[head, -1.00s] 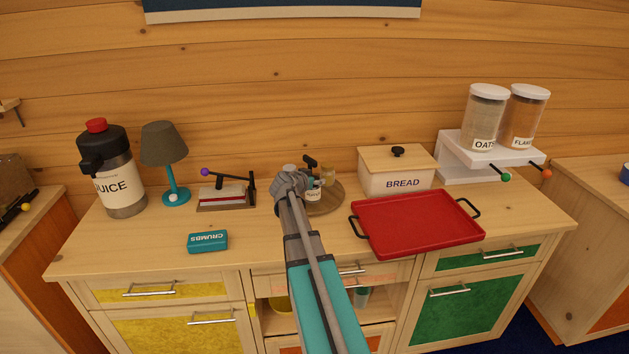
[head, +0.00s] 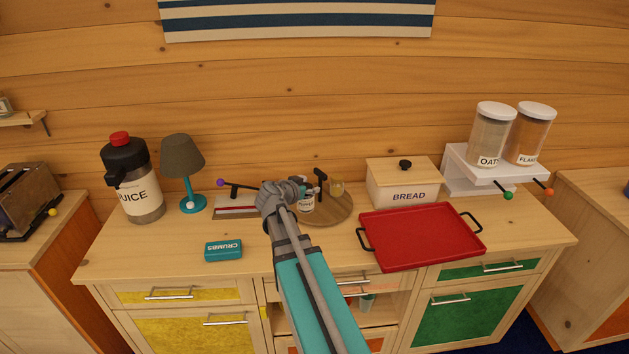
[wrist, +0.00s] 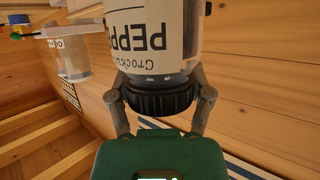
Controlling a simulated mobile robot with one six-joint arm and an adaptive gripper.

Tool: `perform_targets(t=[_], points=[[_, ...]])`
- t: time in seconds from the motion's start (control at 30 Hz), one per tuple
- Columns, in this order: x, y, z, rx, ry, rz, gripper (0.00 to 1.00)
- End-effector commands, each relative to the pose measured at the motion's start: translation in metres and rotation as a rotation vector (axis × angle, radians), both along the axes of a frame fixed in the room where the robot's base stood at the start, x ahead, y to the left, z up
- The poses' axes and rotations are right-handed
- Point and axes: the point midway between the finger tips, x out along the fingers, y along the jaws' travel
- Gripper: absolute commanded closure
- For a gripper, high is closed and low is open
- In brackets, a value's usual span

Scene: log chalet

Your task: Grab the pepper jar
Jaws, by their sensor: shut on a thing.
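The pepper jar is a clear jar with a black ribbed lid and a cream label. In the wrist view, the pepper jar (wrist: 150,35) fills the top middle, its label upside down. My gripper (wrist: 160,95) has one finger on each side of its lid and is shut on it. In the head view, my gripper (head: 287,192) is at the left edge of the round wooden board (head: 338,213). The pepper jar (head: 307,203) shows just right of it, partly hidden by my gripper. I cannot tell whether its base touches the board.
A small amber jar (head: 337,188) stands on the board. A red tray (head: 420,236) and a bread box (head: 402,184) are to the right. The front middle counter is clear.

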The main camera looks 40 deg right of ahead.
Motion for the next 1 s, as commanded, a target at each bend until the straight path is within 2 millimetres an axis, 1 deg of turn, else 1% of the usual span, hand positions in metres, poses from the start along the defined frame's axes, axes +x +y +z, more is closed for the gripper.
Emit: perform_targets(t=[0.03, 0.1, 0.3, 1.0], points=[[-0.004, 0.006, 0.005, -0.001, 0.000, 0.001, 0.91], [-0.006, 0.011, 0.007, -0.001, -0.001, 0.001, 0.91], [-0.008, 0.019, 0.009, -0.001, 0.001, 0.000, 0.91], [-0.008, 0.019, 0.009, -0.001, 0.000, 0.000, 0.91]])
